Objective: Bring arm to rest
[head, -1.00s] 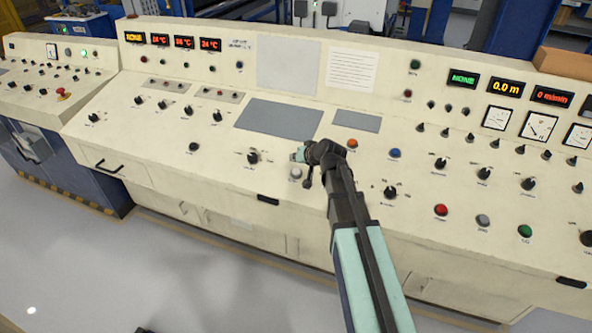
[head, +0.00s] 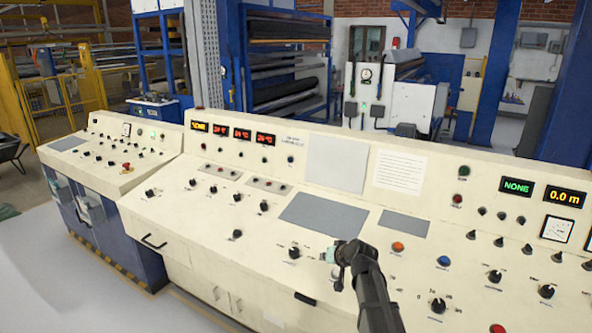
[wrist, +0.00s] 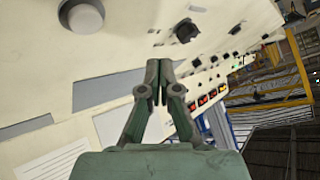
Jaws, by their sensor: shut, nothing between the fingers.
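My gripper (head: 332,254) is in front of the cream control console (head: 205,262), near its sloping panel of knobs and buttons. In the wrist view my gripper (wrist: 158,88) has its two fingers together with nothing between them. The console panel fills much of the wrist view, turned on its side, with a round grey button (wrist: 80,17) at the top left. I cannot tell the exact gap between the fingertips and the panel. My arm reaches in from the lower right in the head view.
An orange button (head: 397,247) and a blue button (head: 443,261) lie right of my gripper. A smaller console (head: 103,165) stands at the left. Film rollers (head: 285,80) and blue posts are behind. Grey floor at the lower left is clear.

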